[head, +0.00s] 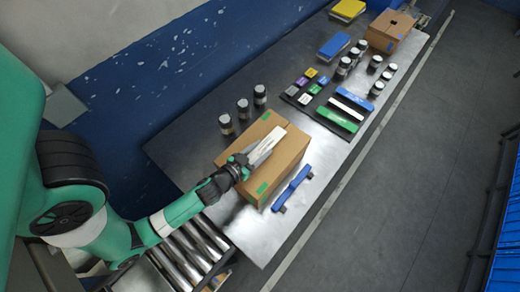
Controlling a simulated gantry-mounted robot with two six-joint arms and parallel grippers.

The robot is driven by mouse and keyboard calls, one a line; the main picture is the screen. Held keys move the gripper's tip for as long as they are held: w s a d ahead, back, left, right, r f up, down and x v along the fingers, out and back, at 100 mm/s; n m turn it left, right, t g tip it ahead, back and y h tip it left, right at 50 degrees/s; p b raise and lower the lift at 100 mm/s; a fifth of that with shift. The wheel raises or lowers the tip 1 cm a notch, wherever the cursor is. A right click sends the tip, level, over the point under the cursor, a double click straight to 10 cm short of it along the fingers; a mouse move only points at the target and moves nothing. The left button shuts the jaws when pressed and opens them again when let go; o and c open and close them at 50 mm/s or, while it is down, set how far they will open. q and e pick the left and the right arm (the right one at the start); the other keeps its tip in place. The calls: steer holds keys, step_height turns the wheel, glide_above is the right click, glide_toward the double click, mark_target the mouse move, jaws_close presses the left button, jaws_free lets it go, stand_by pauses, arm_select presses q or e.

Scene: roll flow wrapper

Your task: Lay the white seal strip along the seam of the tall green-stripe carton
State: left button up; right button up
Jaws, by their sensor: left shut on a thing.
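The tall green-stripe carton (285,160) is a closed brown box at the near end of the steel table in the head view. Green marks show on its top near the far-left edge and the near edge. My left gripper (243,164) is at the carton's near-left side, shut on the white seal strip (267,144). The strip points away from the gripper, over the carton top. I cannot tell whether it touches the top. The strip and gripper hide part of the seam. My right gripper is not in view.
A blue-handled tool (292,187) lies right of the carton. A black tray (306,106) holds coloured blocks and blue, white and green bars. An open carton (389,31) is at the far end. Rollers (188,254) are at the near end.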

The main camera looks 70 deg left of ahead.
arm_select(q)
steer(key=shift+f, duration=0.3)
stand_by(0.6)
steer(key=o, duration=1.4)
steer(key=shift+c, duration=0.2)
